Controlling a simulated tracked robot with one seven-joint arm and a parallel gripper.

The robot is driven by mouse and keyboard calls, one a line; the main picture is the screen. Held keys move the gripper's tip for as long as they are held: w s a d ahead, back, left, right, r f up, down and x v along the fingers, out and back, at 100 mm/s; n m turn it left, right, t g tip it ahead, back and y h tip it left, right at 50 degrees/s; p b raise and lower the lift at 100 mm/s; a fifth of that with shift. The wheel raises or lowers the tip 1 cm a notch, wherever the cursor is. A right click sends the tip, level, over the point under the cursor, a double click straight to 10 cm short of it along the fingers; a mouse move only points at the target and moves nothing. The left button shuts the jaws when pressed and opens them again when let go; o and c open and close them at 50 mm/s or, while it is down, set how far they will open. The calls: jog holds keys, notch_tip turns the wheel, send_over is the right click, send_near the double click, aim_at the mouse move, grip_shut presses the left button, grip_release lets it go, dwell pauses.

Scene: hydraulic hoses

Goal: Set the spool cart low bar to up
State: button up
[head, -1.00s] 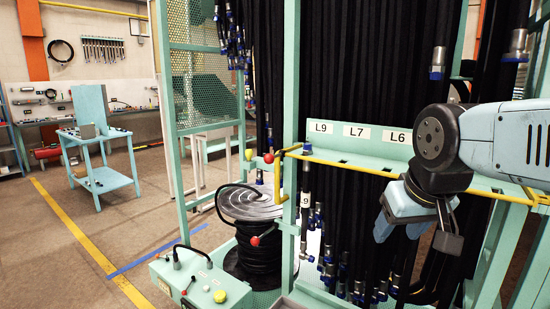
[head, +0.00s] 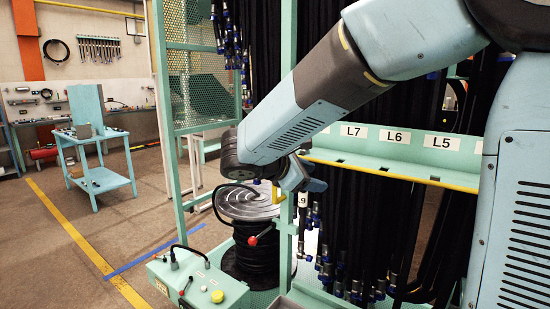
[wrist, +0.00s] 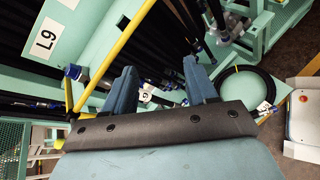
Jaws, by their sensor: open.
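The hose spool (head: 250,204) stands behind the teal control box in the head view, with dark hose wound under its pale disc. A short lever with a red knob (head: 253,241) points down and left at the spool's front; I cannot tell whether it is the low bar. A yellow bar (head: 400,177) runs along the hose rack shelf, and a yellow bar (wrist: 113,62) also crosses the left of the wrist view. My gripper (head: 312,186) is above and right of the red knob, partly hidden by my arm. In the wrist view its two fingers (wrist: 160,76) are apart and empty.
The control box (head: 198,283) with levers and buttons stands front left. A teal rack post (head: 286,240) stands beside my gripper, with black hoses (head: 345,220) hanging to its right. Open floor and a teal cart (head: 95,170) lie further left.

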jog(key=w+a+n+t, duration=0.4)
jog(key=a+n+t, duration=0.3)
jog(key=a, duration=1)
jog(key=x, duration=1.4)
jog(key=shift+w+r, duration=0.1)
jog(key=shift+r, duration=0.2)
jog(key=shift+c, duration=0.2)
grip_shut()
